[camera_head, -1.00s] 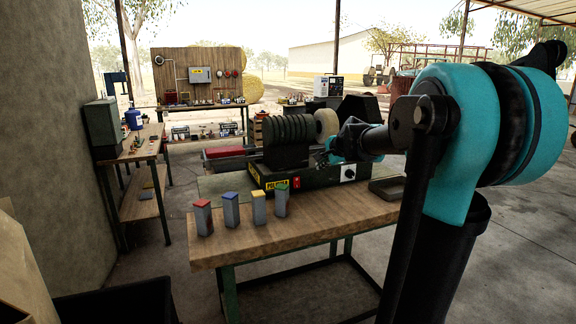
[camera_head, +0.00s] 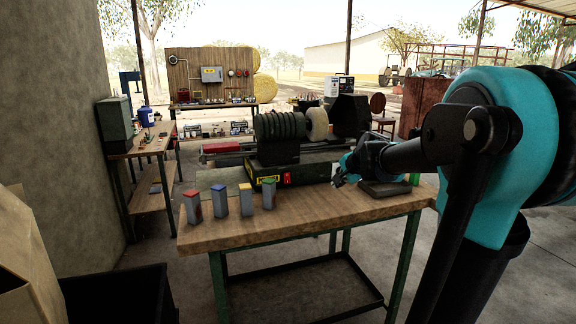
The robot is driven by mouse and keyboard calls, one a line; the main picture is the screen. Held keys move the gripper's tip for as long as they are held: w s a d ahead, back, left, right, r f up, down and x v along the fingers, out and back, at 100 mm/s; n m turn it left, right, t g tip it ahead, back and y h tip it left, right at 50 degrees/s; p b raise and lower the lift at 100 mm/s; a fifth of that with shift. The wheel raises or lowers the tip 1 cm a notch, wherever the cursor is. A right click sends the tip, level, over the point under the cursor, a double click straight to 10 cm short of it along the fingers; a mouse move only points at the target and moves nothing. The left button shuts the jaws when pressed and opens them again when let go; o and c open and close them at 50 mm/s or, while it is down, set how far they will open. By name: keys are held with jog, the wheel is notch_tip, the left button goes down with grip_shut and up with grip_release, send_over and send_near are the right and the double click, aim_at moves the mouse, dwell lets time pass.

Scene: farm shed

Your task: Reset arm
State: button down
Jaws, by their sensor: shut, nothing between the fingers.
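My arm (camera_head: 480,140) comes in from the right side and reaches left over the wooden workbench (camera_head: 300,216). My gripper (camera_head: 338,181) is at its far end, small in the view, above the right half of the bench and in front of the grinding machine (camera_head: 300,174). It is shut and empty. My arm hides part of the machine's right side and the bench's right end.
Several grey blocks with coloured tops stand on the bench's left: red (camera_head: 192,207), blue (camera_head: 219,200), yellow (camera_head: 245,199) and green (camera_head: 269,194). The bench front is clear.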

jog(key=s+d+f+n+g+h, duration=0.1)
jog(key=s+f+n+g, duration=0.1)
jog(key=s+f+n, duration=0.4)
jog(key=s+d+f+n+g+h, duration=0.1)
jog(key=s+f+n, duration=0.5)
jog(key=s+f, duration=1.1)
jog(key=s+g, duration=0.1)
jog(key=s, duration=0.6)
jog(key=shift+s+g+h, duration=0.3)
jog(key=shift+h, duration=0.1)
